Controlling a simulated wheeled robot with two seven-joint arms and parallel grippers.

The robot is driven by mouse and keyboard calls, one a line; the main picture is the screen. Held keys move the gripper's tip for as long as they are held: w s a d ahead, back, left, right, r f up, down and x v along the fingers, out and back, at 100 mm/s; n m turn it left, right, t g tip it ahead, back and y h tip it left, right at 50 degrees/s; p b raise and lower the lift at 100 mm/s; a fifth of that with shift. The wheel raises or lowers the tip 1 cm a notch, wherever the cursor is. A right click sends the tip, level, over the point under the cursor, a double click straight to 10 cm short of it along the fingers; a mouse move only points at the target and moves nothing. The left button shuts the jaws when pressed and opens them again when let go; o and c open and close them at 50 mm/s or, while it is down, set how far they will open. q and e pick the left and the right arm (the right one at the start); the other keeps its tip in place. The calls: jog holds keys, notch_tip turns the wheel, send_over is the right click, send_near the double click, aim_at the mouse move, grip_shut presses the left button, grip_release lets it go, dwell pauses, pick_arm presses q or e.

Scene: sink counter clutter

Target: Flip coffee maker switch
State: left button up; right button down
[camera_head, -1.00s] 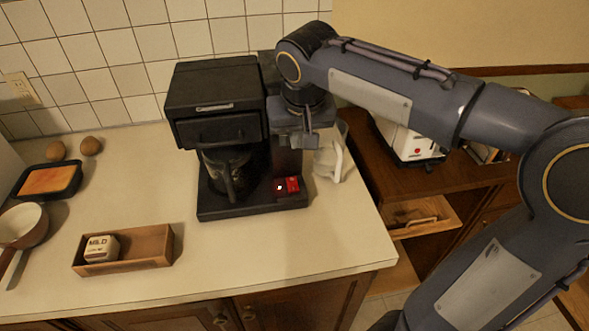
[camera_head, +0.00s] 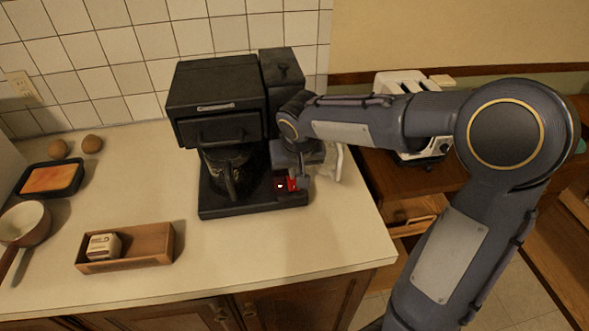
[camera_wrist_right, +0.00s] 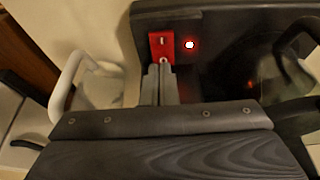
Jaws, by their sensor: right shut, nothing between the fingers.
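The black coffee maker (camera_head: 215,95) stands on the counter against the tiled wall, with its glass carafe (camera_head: 228,170) in place. Its red switch (camera_head: 292,184) is at the right of the base; in the right wrist view the red switch (camera_wrist_right: 161,46) lies just beyond my fingertips, beside a glowing light (camera_wrist_right: 190,44). My right gripper (camera_head: 302,180) is shut and empty, its tips pointing down at the switch. In the right wrist view the closed fingers (camera_wrist_right: 160,72) overlap the switch's lower edge; whether they touch it I cannot tell. My left gripper is not in view.
A white handled item (camera_head: 330,163) stands right of the coffee maker, close to my right gripper. A wooden box (camera_head: 150,245), a pan (camera_head: 22,222) and an orange-filled tray (camera_head: 50,179) are at left. The front middle counter is clear.

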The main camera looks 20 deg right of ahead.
jog(key=shift+f, duration=0.5)
jog(key=shift+f, duration=0.1)
jog(key=shift+w+f+b, duration=0.15)
jog(key=shift+f+b, duration=0.2)
jog(key=shift+b, duration=0.3)
jog(key=shift+r, duration=0.25)
jog(key=shift+f, duration=0.1)
jog(key=shift+s+a, duration=0.1)
jog(key=shift+s, duration=0.3)
jog(key=shift+s+a, duration=0.1)
jog(key=shift+s, duration=0.4)
